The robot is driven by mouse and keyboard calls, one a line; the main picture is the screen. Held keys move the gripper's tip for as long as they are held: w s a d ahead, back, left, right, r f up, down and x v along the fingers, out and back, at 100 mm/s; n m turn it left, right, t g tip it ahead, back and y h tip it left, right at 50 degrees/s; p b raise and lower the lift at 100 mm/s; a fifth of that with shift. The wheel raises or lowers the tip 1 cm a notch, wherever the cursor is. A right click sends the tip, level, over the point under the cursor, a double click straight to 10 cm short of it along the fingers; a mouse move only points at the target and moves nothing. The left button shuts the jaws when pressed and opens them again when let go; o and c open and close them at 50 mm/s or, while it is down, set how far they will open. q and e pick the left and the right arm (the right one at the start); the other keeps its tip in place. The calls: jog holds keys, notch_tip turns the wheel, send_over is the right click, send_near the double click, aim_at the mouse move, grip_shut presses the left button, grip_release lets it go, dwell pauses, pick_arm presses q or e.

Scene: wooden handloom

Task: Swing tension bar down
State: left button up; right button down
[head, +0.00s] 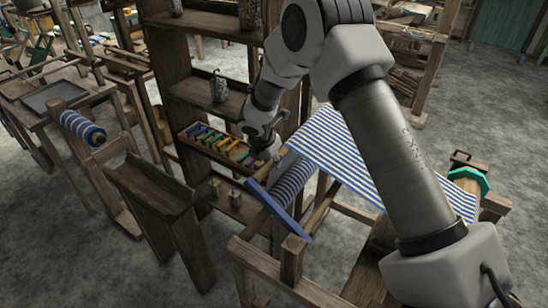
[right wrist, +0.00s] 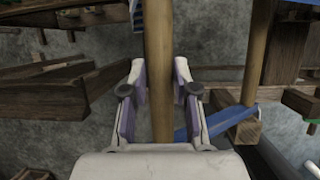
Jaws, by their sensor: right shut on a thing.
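The wooden loom carries a blue-and-white striped cloth (head: 345,155) that slopes down to the right, with a striped roll (head: 291,181) below its left end. A blue bar (head: 279,210) slants beside the roll. In the head view my right gripper (head: 262,146) reaches down at the left end of the cloth, small and partly hidden by its wrist. In the right wrist view my right gripper (right wrist: 158,84) has its fingers on both sides of a round wooden bar (right wrist: 158,38) and is shut on it. The bar's far end is out of that view. My left gripper is not in view.
A wooden shelf rack with a tray of coloured spools (head: 217,145) stands close to the left of my right gripper. A wooden bench (head: 150,185) and a blue striped roll (head: 82,128) are further left. Grey floor (head: 480,115) is clear at the upper right.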

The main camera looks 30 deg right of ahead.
jog(key=shift+w+a+f, duration=0.1)
jog(key=shift+w+f, duration=0.05)
jog(key=shift+w, duration=0.05)
jog(key=c, duration=0.9)
grip_release()
jog(key=shift+w+a+f, duration=0.1)
jog(key=shift+w, duration=0.15)
jog(key=shift+w+f, duration=0.1)
jog(key=shift+w, duration=0.25)
jog(key=v, duration=1.1)
jog(key=shift+r, duration=0.4)
